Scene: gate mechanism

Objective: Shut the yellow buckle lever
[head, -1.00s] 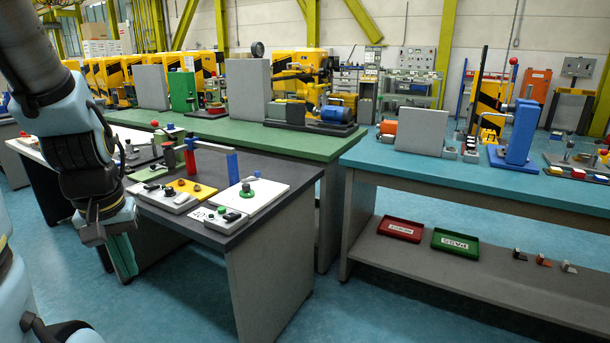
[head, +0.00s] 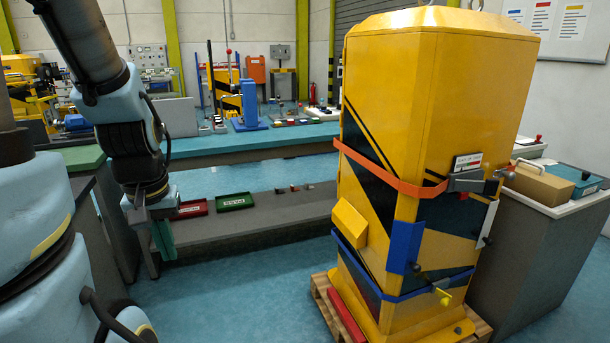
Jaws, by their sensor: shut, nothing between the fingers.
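A tall yellow and black cabinet (head: 402,110) stands at the right in the head view. A blue strap (head: 425,288) runs around its lower part. A small yellow lever (head: 443,298) sits on this strap at the cabinet's right face and sticks out; its exact angle is too small to tell. An orange strap (head: 385,172) with a grey buckle (head: 465,183) runs higher up. My gripper (head: 163,240) hangs at the left, pointing down, shut and empty, well apart from the cabinet.
The cabinet stands on a wooden pallet (head: 322,300). A grey bench (head: 540,255) with a cardboard box (head: 538,184) is close on its right. A long blue-topped bench (head: 260,147) with red and green trays on its shelf lies behind. Blue floor between my arm and the cabinet is clear.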

